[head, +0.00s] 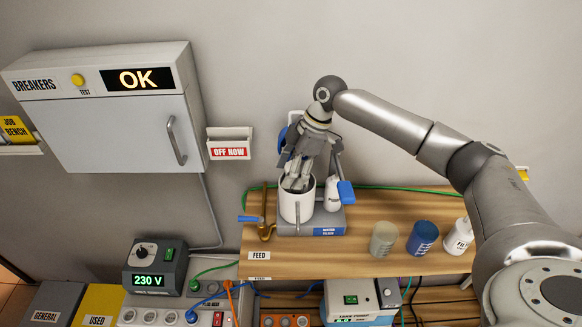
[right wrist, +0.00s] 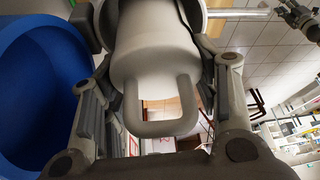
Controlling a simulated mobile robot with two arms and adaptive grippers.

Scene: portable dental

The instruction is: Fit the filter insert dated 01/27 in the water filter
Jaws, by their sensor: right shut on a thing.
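The water filter stands on the wooden shelf; its white housing (head: 298,208) is upright on a grey base (head: 318,228) labelled as the water filter. My right gripper (head: 298,182) points down at the housing's open top, fingers at its mouth. In the right wrist view it is shut on a white cylindrical insert (right wrist: 155,65) with a loop handle (right wrist: 165,128). The insert's lower end is hidden by the housing, so its depth and seating cannot be told. No date is legible. A small jointed grey shape at the wrist view's upper right may be my left gripper, too small to read.
A blue round part (right wrist: 40,90) is close beside the gripper.

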